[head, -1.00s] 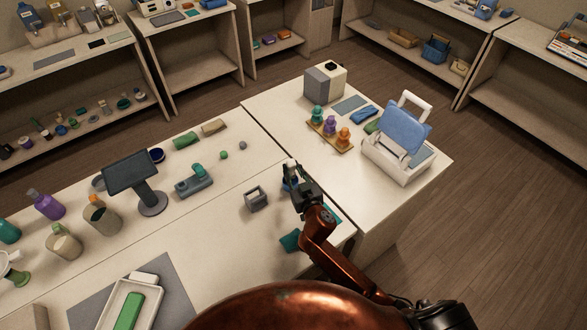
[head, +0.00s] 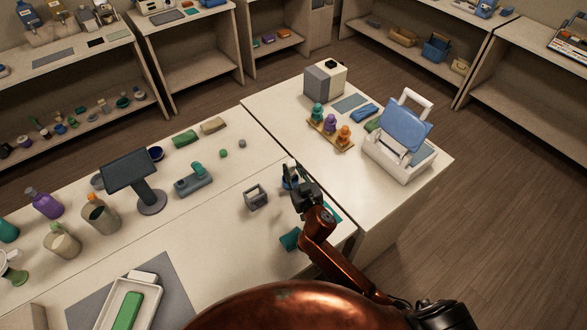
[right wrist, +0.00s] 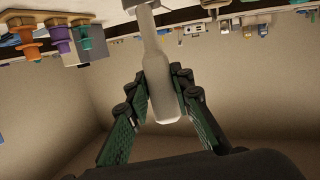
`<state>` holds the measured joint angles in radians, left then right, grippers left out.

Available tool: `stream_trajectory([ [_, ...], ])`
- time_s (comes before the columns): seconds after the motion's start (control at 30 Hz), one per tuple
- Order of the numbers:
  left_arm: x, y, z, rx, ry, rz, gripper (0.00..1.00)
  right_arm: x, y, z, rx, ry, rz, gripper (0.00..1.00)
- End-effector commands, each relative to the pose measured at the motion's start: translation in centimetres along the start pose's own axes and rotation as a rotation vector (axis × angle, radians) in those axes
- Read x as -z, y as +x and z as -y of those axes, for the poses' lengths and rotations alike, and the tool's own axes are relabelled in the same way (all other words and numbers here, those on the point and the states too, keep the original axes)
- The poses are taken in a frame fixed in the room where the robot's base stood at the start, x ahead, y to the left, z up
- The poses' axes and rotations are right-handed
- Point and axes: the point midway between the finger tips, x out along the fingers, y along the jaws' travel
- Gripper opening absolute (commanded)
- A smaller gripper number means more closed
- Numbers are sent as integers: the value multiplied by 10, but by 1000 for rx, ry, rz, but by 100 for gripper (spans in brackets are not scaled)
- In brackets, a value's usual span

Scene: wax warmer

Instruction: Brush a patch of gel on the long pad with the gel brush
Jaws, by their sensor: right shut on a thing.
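My right gripper (head: 298,190) is above the front table, left of the table seam, with its wrist and arm reaching in from the lower right. In the right wrist view, the right gripper (right wrist: 165,110) is shut on a pale, bottle-shaped handle (right wrist: 160,80), which I take to be the gel brush. The handle narrows to a neck towards the top edge, where its end is cut off. Teal flat material (head: 291,240) shows left of my arm, and more teal (head: 333,211) shows right of it. I cannot tell whether this is one long pad. My left gripper is out of view.
A grey open holder (head: 256,197) stands just left of the right gripper. A dark screen on a stand (head: 130,175) and bottles (head: 102,213) are at left. A white tray (head: 107,318) holds a green block (head: 129,311). A blue-lidded warmer (head: 394,158) stands at right.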

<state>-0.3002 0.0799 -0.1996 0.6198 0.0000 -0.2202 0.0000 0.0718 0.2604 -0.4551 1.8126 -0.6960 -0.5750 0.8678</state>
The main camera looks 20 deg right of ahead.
Motion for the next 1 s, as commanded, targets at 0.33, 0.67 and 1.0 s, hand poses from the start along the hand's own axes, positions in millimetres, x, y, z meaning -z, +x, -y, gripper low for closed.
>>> stream_trajectory([
  [0.33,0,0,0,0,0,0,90,-2,0,0,0,0,2,0],
  [0.67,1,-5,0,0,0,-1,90,4,-1,0,0,1,3,0],
  [1.0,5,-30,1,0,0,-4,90,31,-5,-2,0,2,1,0],
])
